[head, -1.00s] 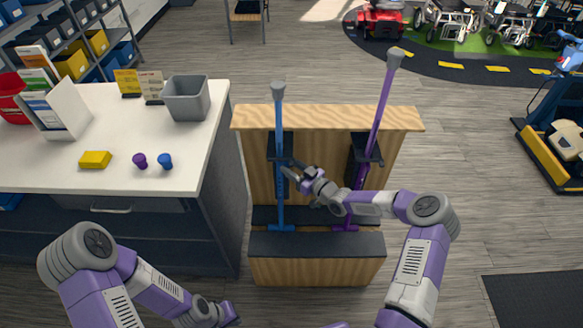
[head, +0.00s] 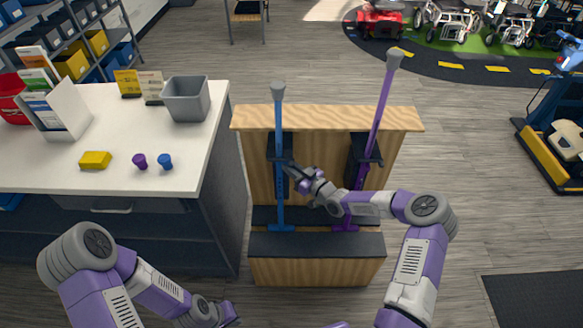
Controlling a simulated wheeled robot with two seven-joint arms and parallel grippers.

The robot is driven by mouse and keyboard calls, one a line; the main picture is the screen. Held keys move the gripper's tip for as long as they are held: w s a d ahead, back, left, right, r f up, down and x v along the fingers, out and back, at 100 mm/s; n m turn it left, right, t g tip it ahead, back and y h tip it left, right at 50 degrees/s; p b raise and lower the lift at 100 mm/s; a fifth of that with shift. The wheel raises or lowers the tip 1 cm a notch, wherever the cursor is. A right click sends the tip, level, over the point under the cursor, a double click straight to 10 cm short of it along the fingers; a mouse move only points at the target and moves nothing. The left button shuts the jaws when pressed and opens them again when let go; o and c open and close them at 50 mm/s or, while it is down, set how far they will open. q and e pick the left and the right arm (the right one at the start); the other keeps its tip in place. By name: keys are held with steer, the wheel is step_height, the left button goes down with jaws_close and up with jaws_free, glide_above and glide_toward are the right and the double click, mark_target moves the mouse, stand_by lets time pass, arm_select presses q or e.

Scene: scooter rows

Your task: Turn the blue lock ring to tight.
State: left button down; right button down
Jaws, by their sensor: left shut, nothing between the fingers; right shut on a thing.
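The blue scooter stem (head: 279,118) stands upright in a dark bracket on the wooden rack and has a grey top. My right gripper (head: 288,166) reaches in from the right and is shut at the blue stem, at bracket height. The blue lock ring lies at its fingertips; it is small and mostly hidden there, and I cannot read its setting. My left gripper (head: 228,316) is shut and empty, low at the bottom edge, away from the rack.
A purple stem (head: 382,92) leans to the right in the rack (head: 330,117). On the white counter (head: 60,178) are a grey bin (head: 186,100), a yellow block (head: 95,160), a purple knob (head: 139,161) and a blue knob (head: 165,161).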

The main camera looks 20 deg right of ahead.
steer(key=shift+a+r, duration=0.1)
steer(key=shift+a, duration=0.05)
steer(key=a+m+h, duration=0.1)
steer(key=m+h, duration=0.2)
steer(key=h, duration=0.1)
steer(key=a+m+t+h+p, duration=0.1)
steer(key=a+m+h, duration=0.1)
steer(key=h, duration=0.3)
steer(key=a+m+h, duration=0.1)
steer(key=m+h, duration=0.3)
steer(key=h, duration=0.1)
steer(key=shift+s+a+m+t+p, duration=0.15)
steer(key=shift+s+m+t+p, duration=0.1)
steer(key=shift+m+t+p, duration=0.15)
steer(key=shift+r+h, duration=0.1)
steer(key=shift+h, duration=0.3)
steer(key=c, duration=1.1)
jaws_free()
steer(key=shift+w, duration=0.1)
